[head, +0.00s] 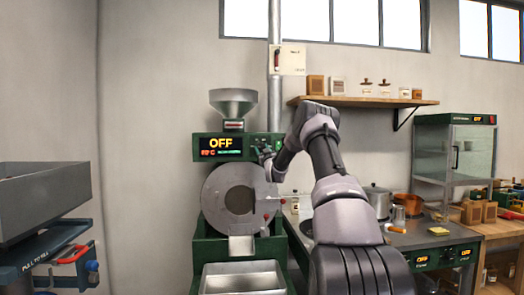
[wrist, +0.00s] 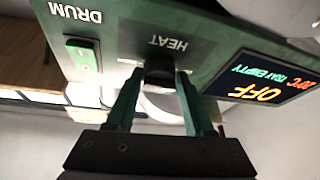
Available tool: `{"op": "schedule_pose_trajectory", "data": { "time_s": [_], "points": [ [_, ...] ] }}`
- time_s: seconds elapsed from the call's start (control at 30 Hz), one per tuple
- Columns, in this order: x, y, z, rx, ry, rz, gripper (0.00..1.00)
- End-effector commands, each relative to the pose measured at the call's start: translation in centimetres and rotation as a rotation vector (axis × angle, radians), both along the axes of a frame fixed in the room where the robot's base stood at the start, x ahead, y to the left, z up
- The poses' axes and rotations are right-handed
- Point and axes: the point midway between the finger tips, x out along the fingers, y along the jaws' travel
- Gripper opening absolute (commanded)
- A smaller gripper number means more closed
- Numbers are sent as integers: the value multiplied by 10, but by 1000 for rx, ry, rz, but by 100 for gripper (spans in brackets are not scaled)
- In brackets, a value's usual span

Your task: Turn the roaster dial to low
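The roaster (head: 223,190) is a green machine with a round grey drum front and a steel hopper. Its display (head: 221,146) reads OFF. In the wrist view, which is upside down, the display (wrist: 262,78) also reads OFF, with TRAY EMPTY beside it. The dial (wrist: 160,70) is a dark knob by the HEAT label on the green panel. My gripper (wrist: 160,76) has its two green fingers apart, one on each side of the dial. I cannot tell whether they touch it. In the head view my arm largely hides the dial and gripper.
A green switch (wrist: 83,57) sits beside the DRUM label on the same panel. A steel tray (head: 243,278) stands below the drum.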

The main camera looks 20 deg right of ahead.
Motion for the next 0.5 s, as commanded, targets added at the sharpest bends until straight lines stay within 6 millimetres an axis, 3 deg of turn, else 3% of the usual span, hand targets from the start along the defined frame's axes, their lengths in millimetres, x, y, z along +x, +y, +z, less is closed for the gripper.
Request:
{"op": "schedule_pose_trajectory", "data": {
  "time_s": [0.27, 0.5],
  "points": [
    [0, -1, 0, 44, -14, -1, 0],
    [0, 0, -1, 187, -53, -1, 0]
  ]
}}
